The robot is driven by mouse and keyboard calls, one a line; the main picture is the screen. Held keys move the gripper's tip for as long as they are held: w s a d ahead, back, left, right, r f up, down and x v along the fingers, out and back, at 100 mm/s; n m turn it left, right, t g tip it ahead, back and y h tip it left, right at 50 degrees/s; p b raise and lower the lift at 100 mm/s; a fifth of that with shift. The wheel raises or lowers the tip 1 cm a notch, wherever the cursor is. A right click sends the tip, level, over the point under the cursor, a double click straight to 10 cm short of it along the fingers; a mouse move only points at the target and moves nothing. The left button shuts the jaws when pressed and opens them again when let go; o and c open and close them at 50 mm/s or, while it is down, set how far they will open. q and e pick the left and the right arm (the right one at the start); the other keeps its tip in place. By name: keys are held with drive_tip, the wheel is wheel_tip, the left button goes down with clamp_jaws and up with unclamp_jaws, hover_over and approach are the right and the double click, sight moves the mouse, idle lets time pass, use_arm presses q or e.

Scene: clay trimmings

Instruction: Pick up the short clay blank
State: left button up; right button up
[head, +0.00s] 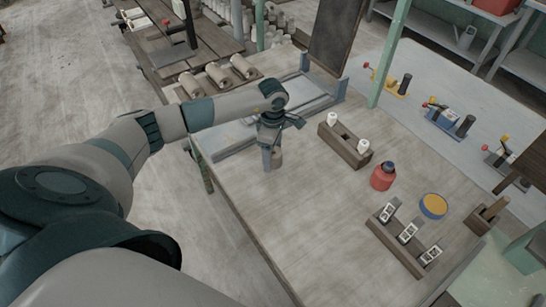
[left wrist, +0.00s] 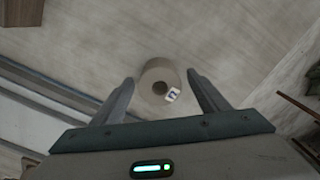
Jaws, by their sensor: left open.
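The clay blank (left wrist: 152,77) is a short tan cylinder with a dark hole in its top and a small white label beside the hole. In the left wrist view it stands between the tips of my left gripper's two fingers, with a gap on each side. In the head view my left gripper (head: 269,155) points down at the left part of the table, open, and the blank (head: 278,158) is mostly hidden behind it. My right gripper is not in view.
Right of my gripper on the table (head: 285,215) are a wooden rack (head: 345,143) with two white pieces, a red jar (head: 382,178), a yellow-topped tin (head: 433,206) and a block with tags (head: 395,240). A grey frame (head: 225,140) lies behind. The front of the table is clear.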

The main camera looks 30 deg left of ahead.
use_arm(q)
drive_tip(key=c, duration=1.3)
drive_tip(key=shift+r, duration=0.1)
drive_tip(key=shift+w+r+b, duration=0.1)
drive_tip(key=shift+r+b, duration=0.6)
drive_tip(key=shift+r, duration=0.05)
drive_tip(key=shift+d+r+b, duration=0.2)
drive_tip(key=shift+r+b, duration=0.6)
drive_tip(key=shift+r, duration=0.4)
drive_tip(key=s+d+r+b, duration=0.2)
drive_tip(key=d+r+b, duration=0.2)
drive_tip(key=d+r, duration=0.3)
drive_tip(key=d, duration=0.4)
